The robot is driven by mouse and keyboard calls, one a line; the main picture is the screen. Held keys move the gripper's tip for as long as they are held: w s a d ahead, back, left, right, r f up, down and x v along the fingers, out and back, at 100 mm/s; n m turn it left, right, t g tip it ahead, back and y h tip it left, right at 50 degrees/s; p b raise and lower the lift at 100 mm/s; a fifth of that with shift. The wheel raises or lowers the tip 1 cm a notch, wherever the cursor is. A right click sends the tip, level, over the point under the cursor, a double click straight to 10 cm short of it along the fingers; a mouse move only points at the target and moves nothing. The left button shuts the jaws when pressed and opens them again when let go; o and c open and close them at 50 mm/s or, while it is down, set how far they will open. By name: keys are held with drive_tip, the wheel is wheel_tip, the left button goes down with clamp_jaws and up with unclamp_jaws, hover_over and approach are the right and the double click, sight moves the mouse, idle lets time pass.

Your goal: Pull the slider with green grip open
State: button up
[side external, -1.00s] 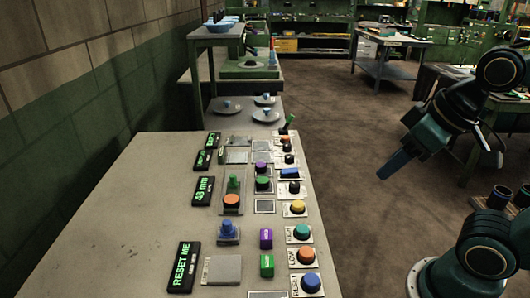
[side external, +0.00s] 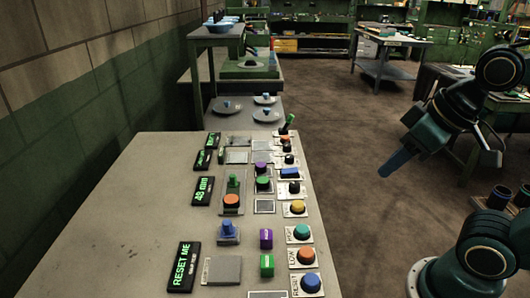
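A green upright grip (side external: 234,181) stands on a small grey plate on the table, with an orange round button just in front of it. I take this to be the slider's green grip; its track is too small to make out. My gripper (side external: 386,173) hangs in the air at the right, over the floor and well clear of the table. It points down and to the left, with nothing visible in it. Its fingers look like one blue shape from here, so I cannot tell whether they are open.
A blue grip (side external: 227,229) stands nearer on the table (side external: 120,235). Purple (side external: 266,238) and green (side external: 267,264) blocks and several coloured buttons line the right side. A green-tipped lever (side external: 289,120) leans at the far right edge. Black displays (side external: 181,267) stand on the left.

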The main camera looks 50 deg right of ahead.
drive_tip(key=w+r+m, duration=0.1)
drive_tip(key=w+r, duration=0.1)
drive_tip(key=w, duration=0.8)
drive_tip(key=m+g+h, duration=0.1)
drive_tip(key=m+h, duration=0.1)
drive_tip(key=m, duration=0.2)
hover_over(233, 175)
drive_tip(key=s+a, duration=0.2)
drive_tip(key=s, duration=0.3)
wheel_tip(233, 175, down, 12)
drive_tip(key=shift+a+f, duration=0.1)
drive_tip(key=shift+f, duration=0.1)
drive_tip(key=shift+n, duration=0.3)
drive_tip(key=x, duration=1.3)
drive_tip(key=shift+s+a+f, duration=0.1)
drive_tip(key=shift+f, duration=0.35)
clamp_jaws()
